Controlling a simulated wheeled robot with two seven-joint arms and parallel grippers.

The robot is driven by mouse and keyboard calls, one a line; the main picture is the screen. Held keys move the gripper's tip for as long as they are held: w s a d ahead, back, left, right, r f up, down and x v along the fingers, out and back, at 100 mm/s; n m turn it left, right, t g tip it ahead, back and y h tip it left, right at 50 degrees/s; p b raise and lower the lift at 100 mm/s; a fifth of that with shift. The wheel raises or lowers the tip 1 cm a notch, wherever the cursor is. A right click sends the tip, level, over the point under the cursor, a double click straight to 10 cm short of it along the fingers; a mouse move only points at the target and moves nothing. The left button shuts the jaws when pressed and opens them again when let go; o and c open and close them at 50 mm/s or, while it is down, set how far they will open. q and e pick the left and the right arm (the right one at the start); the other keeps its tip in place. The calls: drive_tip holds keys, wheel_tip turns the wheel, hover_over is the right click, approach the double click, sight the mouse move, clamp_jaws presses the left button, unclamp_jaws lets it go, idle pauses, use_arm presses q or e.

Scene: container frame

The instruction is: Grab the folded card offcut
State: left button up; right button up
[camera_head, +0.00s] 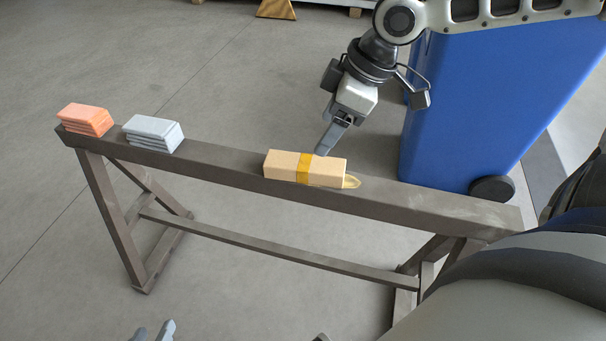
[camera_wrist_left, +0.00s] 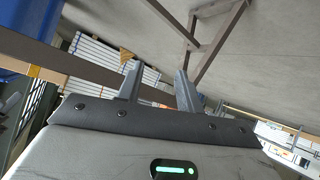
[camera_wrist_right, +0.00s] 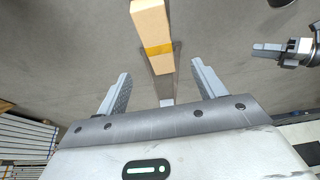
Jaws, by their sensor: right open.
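A long tan card-coloured block with a yellow band (camera_head: 281,164) lies on the dark trestle beam (camera_head: 222,165); I take it as the folded card offcut. It also shows at the top of the right wrist view (camera_wrist_right: 151,22). My right gripper (camera_head: 327,146) is open just above and behind the block's right half, apart from it and empty. My left gripper (camera_head: 155,327) is low at the bottom edge, in front of the beam, open and empty; the left wrist view (camera_wrist_left: 157,70) shows its fingers apart. A pointed golden piece (camera_head: 351,182) shows at the block's right end; its other part is hidden.
A grey layered stack (camera_head: 154,131) and an orange layered stack (camera_head: 86,118) sit further left on the beam. A tall blue bin (camera_head: 485,110) stands behind the beam's right part. The beam is bare between the grey stack and the block.

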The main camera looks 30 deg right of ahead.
sight(307, 163)
drive_tip(key=b+x, duration=0.1)
drive_tip(key=x, duration=0.2)
drive_tip(key=shift+f, duration=0.35)
drive_tip(key=shift+w+a+f, duration=0.2)
drive_tip(key=shift+w+f, duration=0.05)
drive_tip(key=shift+f, duration=0.2)
drive_tip(key=b+x, duration=0.3)
drive_tip(key=x, duration=0.1)
drive_tip(key=shift+d+f, duration=0.1)
drive_tip(key=shift+f, duration=0.2)
drive_tip(key=shift+w+f, duration=0.15)
drive_tip(key=shift+f, duration=0.1)
use_arm(q)
drive_tip(key=r, duration=0.1)
drive_tip(key=d+r+t+h, duration=0.1)
drive_tip(key=r+t, duration=0.1)
drive_tip(key=shift+w+d+r+h, duration=0.1)
drive_tip(key=shift+d+r+h, duration=0.1)
drive_tip(key=shift+d+h, duration=0.1)
use_arm(e)
drive_tip(key=c, duration=1.1)
